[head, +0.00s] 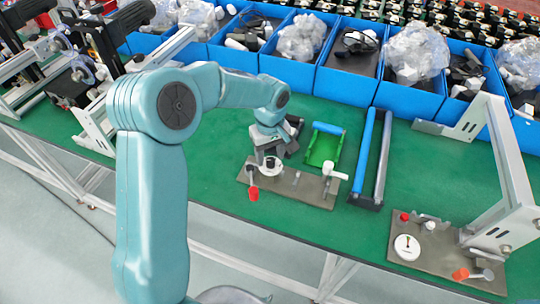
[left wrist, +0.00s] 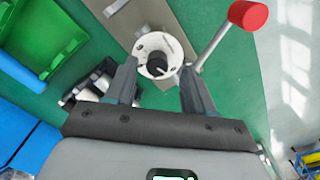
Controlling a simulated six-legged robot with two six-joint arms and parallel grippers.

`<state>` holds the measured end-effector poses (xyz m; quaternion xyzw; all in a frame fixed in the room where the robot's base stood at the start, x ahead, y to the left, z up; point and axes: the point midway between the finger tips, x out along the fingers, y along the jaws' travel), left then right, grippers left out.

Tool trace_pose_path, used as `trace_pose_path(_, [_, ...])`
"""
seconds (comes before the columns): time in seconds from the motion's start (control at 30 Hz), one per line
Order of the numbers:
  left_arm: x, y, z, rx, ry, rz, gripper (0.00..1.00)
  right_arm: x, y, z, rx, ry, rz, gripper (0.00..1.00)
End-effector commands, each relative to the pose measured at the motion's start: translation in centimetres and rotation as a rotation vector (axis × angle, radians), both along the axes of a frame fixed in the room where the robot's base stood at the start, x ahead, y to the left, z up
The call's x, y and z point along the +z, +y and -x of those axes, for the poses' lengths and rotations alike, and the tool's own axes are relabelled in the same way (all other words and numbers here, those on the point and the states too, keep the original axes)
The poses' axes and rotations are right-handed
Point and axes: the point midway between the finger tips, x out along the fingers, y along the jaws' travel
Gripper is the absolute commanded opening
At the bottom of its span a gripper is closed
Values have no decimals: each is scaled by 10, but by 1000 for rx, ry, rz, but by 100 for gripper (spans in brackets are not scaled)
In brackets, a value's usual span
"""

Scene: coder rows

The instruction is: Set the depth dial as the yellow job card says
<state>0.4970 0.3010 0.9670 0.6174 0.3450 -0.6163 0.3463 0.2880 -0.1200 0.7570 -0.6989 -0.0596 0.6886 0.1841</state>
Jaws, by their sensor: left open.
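A white round dial with a dark centre knob (left wrist: 158,56) sits on a grey-brown base plate in the left wrist view. In the head view the dial (head: 272,164) shows partly under my left gripper (head: 268,152). My left gripper, also in the left wrist view (left wrist: 159,72), is open, its fingers on either side of the dial's near part. I cannot tell whether they touch it. A similar white dial (head: 407,247) with a dark pointer lies on the right-hand fixture. I cannot make out a yellow job card in either view. My right gripper is not in view.
A red-knobbed lever (left wrist: 247,15) stands close beside the dial. A green tray (head: 325,147) and a blue-railed frame (head: 371,155) lie to the right. Blue bins (head: 346,88) line the back. A metal bracket (head: 512,165) rises at the right. Green table is clear between.

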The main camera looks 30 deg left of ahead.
Motion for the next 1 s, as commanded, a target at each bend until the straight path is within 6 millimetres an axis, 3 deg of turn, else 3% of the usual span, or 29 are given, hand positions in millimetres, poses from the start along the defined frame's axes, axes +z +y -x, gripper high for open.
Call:
trace_pose_path(0.2, [-20,1,-1,-1,1,-1,53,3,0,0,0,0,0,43])
trace_pose_path(0.47, [-22,2,-3,0,-1,0,53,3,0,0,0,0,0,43])
trace_pose_path(0.5, [-22,2,-3,0,-1,0,50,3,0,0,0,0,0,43])
trace_pose_path(0.67, [-22,2,-2,0,-1,-1,0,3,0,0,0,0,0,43])
trace_pose_path(1.0, [-23,2,-2,-31,-1,0,0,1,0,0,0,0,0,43])
